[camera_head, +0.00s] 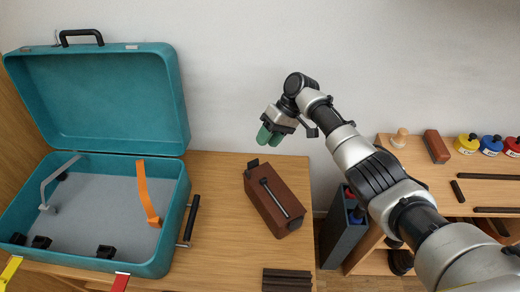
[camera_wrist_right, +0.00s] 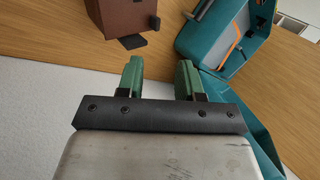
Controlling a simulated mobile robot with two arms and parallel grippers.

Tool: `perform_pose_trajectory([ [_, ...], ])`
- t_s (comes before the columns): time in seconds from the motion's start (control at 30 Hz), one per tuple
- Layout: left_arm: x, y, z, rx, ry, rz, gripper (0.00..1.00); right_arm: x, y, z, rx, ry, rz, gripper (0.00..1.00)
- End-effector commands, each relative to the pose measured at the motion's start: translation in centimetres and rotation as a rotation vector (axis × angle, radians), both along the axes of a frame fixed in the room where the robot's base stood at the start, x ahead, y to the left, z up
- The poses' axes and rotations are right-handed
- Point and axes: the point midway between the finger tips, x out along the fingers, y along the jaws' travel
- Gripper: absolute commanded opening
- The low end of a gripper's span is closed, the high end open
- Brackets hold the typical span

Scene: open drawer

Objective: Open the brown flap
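A brown box (camera_head: 262,207) lies on the wooden table, right of the teal case. A dark bar with a pale line (camera_head: 280,198) runs along its top, and a small black tab (camera_head: 252,164) sticks out at its far end. I cannot tell which brown face is the flap. The box (camera_wrist_right: 115,14) and its tab (camera_wrist_right: 133,41) also show at the top of the right wrist view. My right gripper (camera_head: 270,136) is above and behind the box, apart from it. Its green fingers (camera_wrist_right: 160,78) are spread with nothing between them. My left gripper is not in view.
An open teal case (camera_head: 182,215) stands at left, its lid (camera_head: 100,98) up against the wall. Dark strips (camera_head: 287,280) lie at the table's front edge. A grey bin (camera_head: 342,235) stands beyond the right edge. A side table (camera_head: 425,180) holds several coloured jars.

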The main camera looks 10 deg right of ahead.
Motion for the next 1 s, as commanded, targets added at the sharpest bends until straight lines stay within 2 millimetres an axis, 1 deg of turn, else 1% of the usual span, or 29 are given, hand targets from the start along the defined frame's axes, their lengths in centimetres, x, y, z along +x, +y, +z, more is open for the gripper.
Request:
perform_pose_trajectory([
  [0.03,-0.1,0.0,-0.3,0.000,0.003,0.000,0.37,0.3,-0.6,1.0,-0.001,-0.003,-0.002,0.36],
  [0.23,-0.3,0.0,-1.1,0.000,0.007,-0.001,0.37,0.8,-1.8,2.8,0.001,-0.001,0.000,0.36],
  [0.37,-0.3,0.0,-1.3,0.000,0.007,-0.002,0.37,0.9,-2.0,3.1,0.000,0.001,0.001,0.36],
  [0.83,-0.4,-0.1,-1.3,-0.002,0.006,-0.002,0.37,0.9,-2.0,3.2,0.000,0.000,0.000,0.36],
  [0.93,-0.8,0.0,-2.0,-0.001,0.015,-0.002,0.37,0.9,-2.0,3.8,0.000,0.000,0.000,0.36],
  [1.0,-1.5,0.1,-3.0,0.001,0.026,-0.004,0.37,0.9,-2.0,4.7,0.000,0.000,0.000,0.36],
])
